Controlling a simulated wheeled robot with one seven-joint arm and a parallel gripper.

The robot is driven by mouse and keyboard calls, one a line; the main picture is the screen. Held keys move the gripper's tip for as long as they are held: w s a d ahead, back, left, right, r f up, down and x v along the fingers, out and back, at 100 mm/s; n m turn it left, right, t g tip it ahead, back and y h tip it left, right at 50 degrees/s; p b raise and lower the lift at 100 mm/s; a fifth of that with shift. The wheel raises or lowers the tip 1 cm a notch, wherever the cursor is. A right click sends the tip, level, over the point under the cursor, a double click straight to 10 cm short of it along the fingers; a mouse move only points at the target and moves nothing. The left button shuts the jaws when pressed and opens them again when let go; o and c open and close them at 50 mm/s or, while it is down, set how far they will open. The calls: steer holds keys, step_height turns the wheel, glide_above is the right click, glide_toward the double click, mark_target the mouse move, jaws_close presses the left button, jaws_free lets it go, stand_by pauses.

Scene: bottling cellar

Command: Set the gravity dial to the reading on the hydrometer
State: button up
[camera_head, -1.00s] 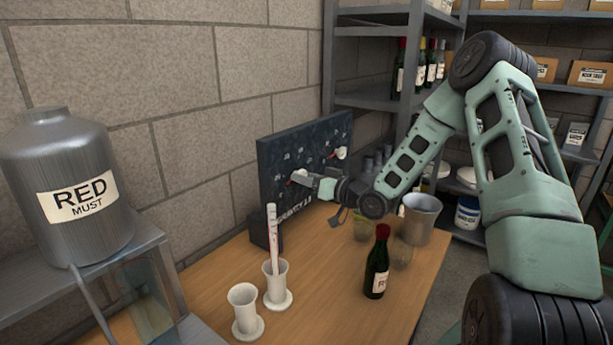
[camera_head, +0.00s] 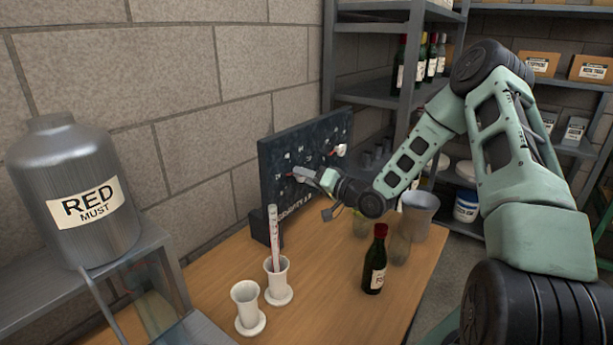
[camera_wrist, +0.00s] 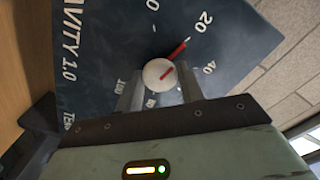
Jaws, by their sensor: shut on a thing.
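The gravity dial is on a dark panel (camera_head: 268,165) standing at the back of the table. In the wrist view its white knob (camera_wrist: 159,72) sits between the fingertips of my gripper (camera_wrist: 160,90), which is shut on it. The dial's red pointer (camera_wrist: 179,49) points to the upper right, toward the 20 and short of the 40; the exact value is unclear. In the head view my gripper (camera_head: 304,173) is at the panel and hides the knob. The hydrometer (camera_head: 274,235) stands in a white cylinder (camera_head: 278,285); its scale is too small to read.
A second white knob (camera_head: 341,150) is on the panel's right side. An empty white cylinder (camera_head: 247,308), a dark bottle (camera_head: 375,262) and a grey bucket (camera_head: 418,214) stand on the wooden table (camera_head: 330,300). A RED MUST vessel (camera_head: 75,185) stands at left.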

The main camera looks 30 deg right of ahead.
stand_by(0.3)
steer(key=o, duration=1)
steer(key=b+v, duration=0.2)
steer(key=v, duration=1)
steer(key=shift+b, duration=0.4)
